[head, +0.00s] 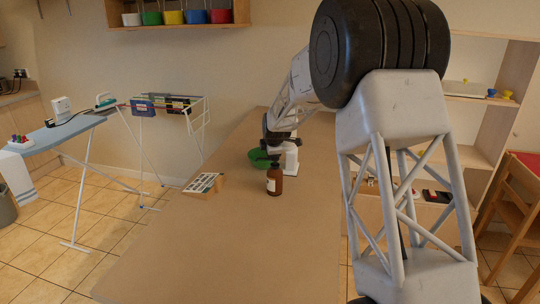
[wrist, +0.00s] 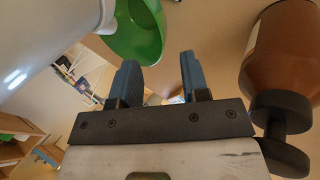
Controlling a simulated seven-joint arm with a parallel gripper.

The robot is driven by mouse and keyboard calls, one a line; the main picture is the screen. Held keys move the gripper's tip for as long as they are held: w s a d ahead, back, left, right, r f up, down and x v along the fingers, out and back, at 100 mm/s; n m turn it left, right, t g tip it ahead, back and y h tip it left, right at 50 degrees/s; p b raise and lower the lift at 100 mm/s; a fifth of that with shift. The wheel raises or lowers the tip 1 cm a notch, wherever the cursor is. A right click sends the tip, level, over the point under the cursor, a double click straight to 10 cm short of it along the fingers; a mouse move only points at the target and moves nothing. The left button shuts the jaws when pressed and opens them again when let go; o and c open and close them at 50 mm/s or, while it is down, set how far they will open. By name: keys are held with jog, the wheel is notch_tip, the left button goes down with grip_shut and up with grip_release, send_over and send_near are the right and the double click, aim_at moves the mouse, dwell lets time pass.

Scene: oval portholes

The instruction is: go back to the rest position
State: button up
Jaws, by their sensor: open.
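My gripper (head: 272,149) is over the far part of the long tan table (head: 230,235), at the end of my white arm. In the wrist view my gripper (wrist: 158,70) has its two blue-grey fingers apart with nothing held between them. A brown bottle (head: 274,183) with a pale label and dark top stands just in front of it. In the wrist view the bottle (wrist: 285,58) is to the right of the fingers. A green bowl (head: 257,159) is close by on the left and shows beyond the fingers in the wrist view (wrist: 150,32).
A white object (head: 291,160) stands right of the gripper, partly hidden. A small box with a patterned top (head: 203,184) sits at the table's left edge. Shelves (head: 490,105) stand at right, an ironing board (head: 58,132) at left. The near table is clear.

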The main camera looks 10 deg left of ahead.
jog(key=shift+r, duration=0.15)
jog(key=s+d+r+m+h, duration=0.1)
jog(key=s+d+r+m, duration=0.4)
jog(key=s+d, duration=0.4)
jog(key=s+d+r+m+g, duration=0.1)
jog(key=s+d+r+m, duration=0.2)
jog(key=s+d+r, duration=0.5)
jog(key=s+d+r+m+h, duration=0.1)
jog(key=s+d+r+m, duration=0.25)
jog(key=s+d, duration=0.7)
jog(key=s+d+f+m, duration=0.1)
jog(key=s+d+m, duration=0.3)
jog(key=s, duration=0.8)
jog(key=s+d+f+m+g, duration=0.1)
jog(key=s+d+m, duration=0.3)
jog(key=s, duration=0.8)
jog(key=s+d+f+m+h, duration=0.1)
jog(key=s+d+m, duration=0.3)
jog(key=s+d, duration=0.4)
jog(key=s+f, duration=0.1)
jog(key=s, duration=0.3)
jog(key=shift+s+g, duration=0.15)
jog(key=shift+g, duration=0.25)
